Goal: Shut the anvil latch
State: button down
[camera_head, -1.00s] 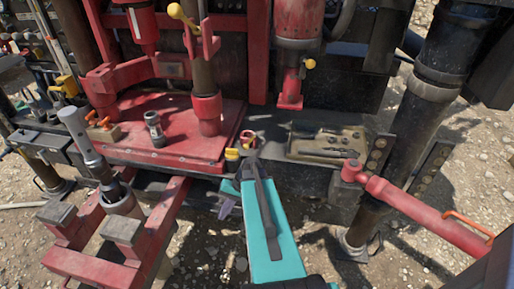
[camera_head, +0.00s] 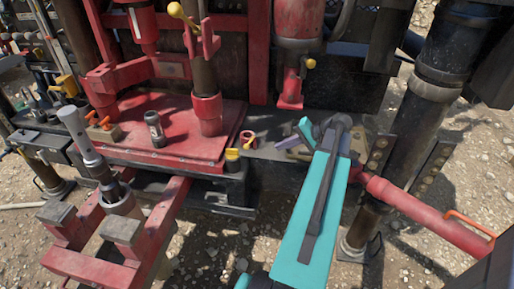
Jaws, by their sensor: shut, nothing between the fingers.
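I cannot tell for certain which part is the anvil latch. Candidates are the yellow-knobbed lever (camera_head: 180,13) at the top of the upright pipe, the small yellow knob (camera_head: 309,63) beside the red hanging cylinder (camera_head: 298,25), and the small red ring with a yellow tab (camera_head: 249,139) at the deck's right edge. My gripper (camera_head: 292,138), at the end of my teal arm, is shut and empty. It appears right of the red ring and below the red cylinder, apart from the yellow knob.
A red deck (camera_head: 110,148) carries a dark canister (camera_head: 154,129) and orange handles (camera_head: 98,120). A yellow block (camera_head: 233,160) sits at its front edge. A red beam (camera_head: 425,212) with an orange handle lies right of my arm, near a thick black post (camera_head: 440,75). Gravel is open in front.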

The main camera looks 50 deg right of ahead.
jog(key=shift+s+d+r, duration=0.25)
jog(key=shift+d+r, duration=0.1)
jog(key=shift+w+a+f, duration=0.1)
jog(key=shift+w, duration=0.05)
jog(key=p, duration=0.4)
send_near(250, 142)
jog(key=w+a+f, duration=0.1)
jog(key=a+f, duration=0.3)
jog(key=f, duration=0.1)
jog(key=shift+w+a+f+p, duration=0.15)
jog(key=shift+w+p, duration=0.15)
jog(key=shift+w, duration=0.35)
jog(key=shift+s, duration=0.15)
